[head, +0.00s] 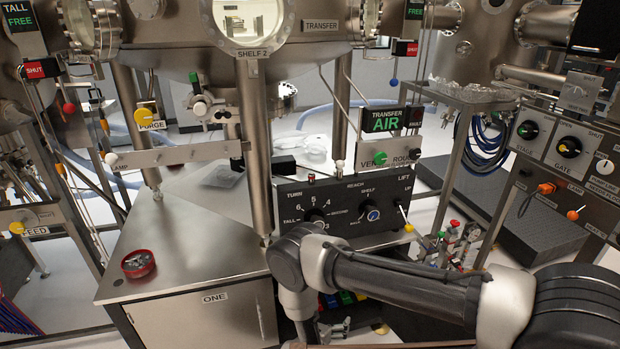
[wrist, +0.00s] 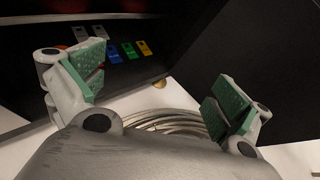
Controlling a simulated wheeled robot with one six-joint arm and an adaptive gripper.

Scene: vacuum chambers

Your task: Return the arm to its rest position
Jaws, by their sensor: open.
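My gripper (wrist: 160,80) is open in the wrist view, its two green-padded fingers wide apart with nothing between them. In the head view my arm (head: 400,285) reaches in from the lower right, low in front of the steel cabinet marked ONE (head: 215,298) and the black control panel (head: 345,205). My wrist there points down and the fingers are mostly hidden at the bottom edge. In the wrist view, coloured tabs (wrist: 128,49) on a dark surface lie beyond the fingers. A coiled bundle (wrist: 165,122) lies below them.
A red dish (head: 138,264) with small metal parts stands on the cabinet top. A panel with knobs (head: 560,150) stands at right. Steel legs and rods, such as the middle leg (head: 255,150), rise around the bench. A black slab (head: 520,205) lies at the right back.

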